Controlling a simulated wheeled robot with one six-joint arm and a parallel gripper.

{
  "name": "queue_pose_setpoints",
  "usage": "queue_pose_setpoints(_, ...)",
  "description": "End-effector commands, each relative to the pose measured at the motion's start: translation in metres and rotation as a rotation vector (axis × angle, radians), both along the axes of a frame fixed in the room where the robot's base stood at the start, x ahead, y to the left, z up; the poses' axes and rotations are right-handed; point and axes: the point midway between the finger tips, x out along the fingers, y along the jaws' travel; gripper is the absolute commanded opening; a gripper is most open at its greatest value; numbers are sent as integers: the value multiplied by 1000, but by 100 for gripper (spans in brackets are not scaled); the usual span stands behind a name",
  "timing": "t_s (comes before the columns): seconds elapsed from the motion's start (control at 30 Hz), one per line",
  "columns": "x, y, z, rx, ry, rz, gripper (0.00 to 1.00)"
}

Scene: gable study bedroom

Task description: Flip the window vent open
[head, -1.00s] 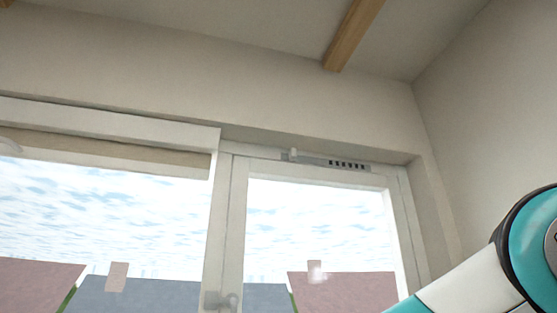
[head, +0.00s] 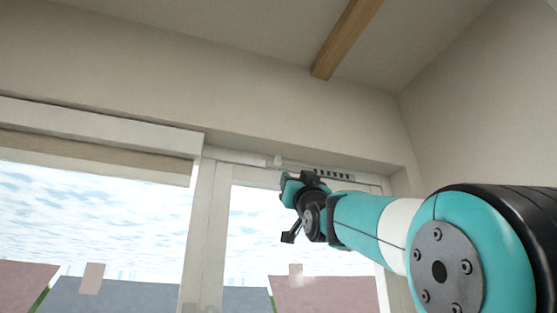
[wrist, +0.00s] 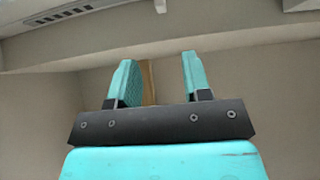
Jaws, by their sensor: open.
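The window vent is a narrow grey strip with a row of dark slots (head: 335,175) along the top of the right window frame. A small pale tab (head: 278,161) stands up near its left end. My gripper (head: 289,180) is in front of the strip, just below the tab in the picture, and the arm covers part of the vent. In the wrist view, the two teal fingers (wrist: 158,60) are apart with nothing between them. The slots (wrist: 62,16) show at the top left there, and the tab (wrist: 160,6) at the top edge, beyond the fingertips.
A wider window with a rolled blind (head: 95,160) is at the left. A wooden beam (head: 345,38) crosses the ceiling. A side wall (head: 470,110) stands at the right. The wall above the window frame is clear.

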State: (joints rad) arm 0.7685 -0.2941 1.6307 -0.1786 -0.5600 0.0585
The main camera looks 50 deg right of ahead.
Motion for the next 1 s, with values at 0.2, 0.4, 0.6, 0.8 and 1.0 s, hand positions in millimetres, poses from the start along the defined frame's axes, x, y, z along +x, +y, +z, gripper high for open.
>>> queue_pose_setpoints(0.2,14,-8,24,3,4,2,45)
queue_pose_setpoints(0.4,42,-25,55,3,5,4,45)
queue_pose_setpoints(0.6,68,-40,86,4,5,4,45)
queue_pose_setpoints(0.8,89,-53,108,3,4,4,45)
queue_pose_setpoints(1.0,99,-59,117,2,3,3,45)
